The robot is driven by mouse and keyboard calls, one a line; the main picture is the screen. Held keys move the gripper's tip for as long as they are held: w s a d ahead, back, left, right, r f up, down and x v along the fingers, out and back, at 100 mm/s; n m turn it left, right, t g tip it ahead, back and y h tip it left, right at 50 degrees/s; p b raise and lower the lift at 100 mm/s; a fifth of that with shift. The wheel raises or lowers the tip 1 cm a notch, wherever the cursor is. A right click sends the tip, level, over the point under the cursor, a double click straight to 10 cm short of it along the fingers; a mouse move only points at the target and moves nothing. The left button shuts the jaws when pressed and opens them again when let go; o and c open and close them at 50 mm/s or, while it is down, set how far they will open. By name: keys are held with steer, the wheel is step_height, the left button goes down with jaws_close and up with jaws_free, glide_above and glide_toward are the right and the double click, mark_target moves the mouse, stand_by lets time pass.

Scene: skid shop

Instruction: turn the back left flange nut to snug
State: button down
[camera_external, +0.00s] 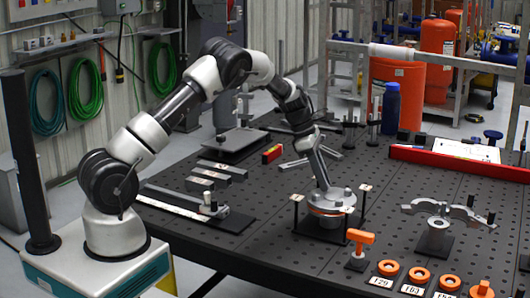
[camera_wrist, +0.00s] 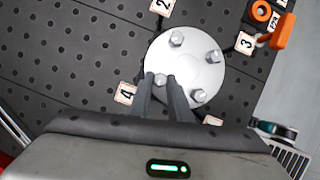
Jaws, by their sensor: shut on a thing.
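The round flange (camera_external: 338,205) sits on a dark stand on the perforated table, with tagged posts around it. In the wrist view the pale flange disc (camera_wrist: 192,68) carries several nuts near its rim. My gripper (camera_wrist: 161,82) is at the rim with its fingers on either side of the nut (camera_wrist: 160,80) closest to tag 4 (camera_wrist: 125,93), shut on it. In the external view my gripper (camera_external: 324,189) points down onto the flange top, and its fingertips are too small to make out. Another nut (camera_wrist: 198,96) is right of my fingers.
Tags 2 (camera_wrist: 160,5) and 3 (camera_wrist: 246,42) stand close around the flange. An orange handle (camera_external: 360,237) and orange rings (camera_external: 388,268) are at the front. A clamp on a stand (camera_external: 435,238) is to the right; metal bars (camera_external: 215,173) lie to the left.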

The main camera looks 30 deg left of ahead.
steer(key=m, duration=0.1)
steer(key=m+g+p, duration=0.1)
steer(key=m, duration=0.1)
steer(key=m+g, duration=0.1)
steer(key=m, duration=0.1)
steer(key=shift+w+p, duration=0.3)
steer(key=shift+p, duration=0.05)
steer(key=shift+w+m+g+p, duration=0.1)
steer(key=shift+m+g+p, duration=0.4)
steer(key=shift+m, duration=1.1)
steer(key=shift+r+y, duration=0.1)
steer(key=shift+y, duration=0.2)
steer(key=c, duration=1.9)
jaws_free()
steer(key=v, duration=1.2)
steer(key=shift+w, duration=0.2)
